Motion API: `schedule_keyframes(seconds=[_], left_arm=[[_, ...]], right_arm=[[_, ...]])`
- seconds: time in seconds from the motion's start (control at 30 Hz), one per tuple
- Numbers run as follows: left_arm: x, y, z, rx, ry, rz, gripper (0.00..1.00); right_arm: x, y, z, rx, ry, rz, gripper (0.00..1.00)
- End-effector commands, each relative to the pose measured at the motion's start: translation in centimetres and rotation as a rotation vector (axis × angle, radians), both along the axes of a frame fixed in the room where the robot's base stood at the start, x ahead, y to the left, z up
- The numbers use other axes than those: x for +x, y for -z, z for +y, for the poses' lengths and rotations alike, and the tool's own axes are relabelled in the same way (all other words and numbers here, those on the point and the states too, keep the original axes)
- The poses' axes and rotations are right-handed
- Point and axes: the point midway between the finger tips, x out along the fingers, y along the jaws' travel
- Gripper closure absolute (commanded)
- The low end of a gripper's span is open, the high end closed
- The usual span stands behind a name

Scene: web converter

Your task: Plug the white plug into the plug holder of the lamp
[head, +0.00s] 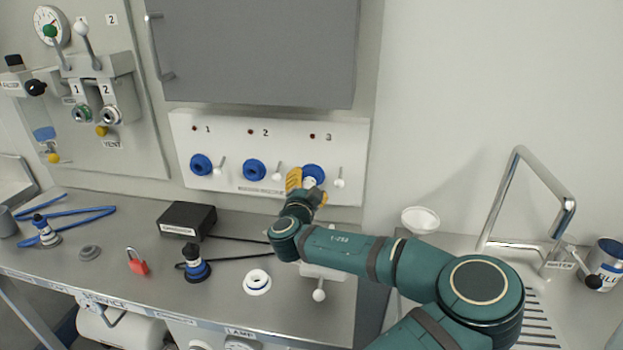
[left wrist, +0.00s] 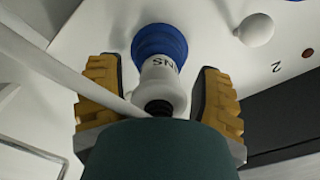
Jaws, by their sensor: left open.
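A white plug (left wrist: 163,85) with dark lettering sits at a blue socket (left wrist: 160,42) on the wall panel. In the head view this is the blue socket under number 3 (head: 314,172), with the plug (head: 310,183) partly hidden. My left gripper (head: 307,182) is open, its yellow fingers on either side of the plug (left wrist: 160,95); a gap shows on both sides. How deep the plug sits in the socket is hidden. My right gripper is not in view.
Blue sockets 1 (head: 200,165) and 2 (head: 254,170) are beside it, with white levers. A grey cabinet (head: 260,50) hangs above; a sink tap (head: 515,195) is at right.

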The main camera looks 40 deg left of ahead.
Motion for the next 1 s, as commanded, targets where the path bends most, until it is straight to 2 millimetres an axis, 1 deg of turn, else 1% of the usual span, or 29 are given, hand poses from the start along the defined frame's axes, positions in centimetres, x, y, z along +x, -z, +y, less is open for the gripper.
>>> schedule_keyframes(seconds=[0.2,0.9,0.93,0.97,1.0], left_arm=[[0.56,0.04,0.27,0.000,0.001,0.000,0.33],[0.54,0.06,0.27,0.000,0.001,0.001,0.33],[0.54,0.06,0.27,0.000,0.001,0.001,0.39],[0.54,0.06,0.27,0.000,0.001,0.001,0.49],[0.54,0.06,0.27,0.000,0.001,0.001,0.63]], right_arm=[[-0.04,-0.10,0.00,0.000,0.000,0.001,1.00],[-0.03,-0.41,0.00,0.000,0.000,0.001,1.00],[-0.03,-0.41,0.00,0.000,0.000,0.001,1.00],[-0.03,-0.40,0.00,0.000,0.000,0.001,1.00],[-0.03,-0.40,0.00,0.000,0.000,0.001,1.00]])
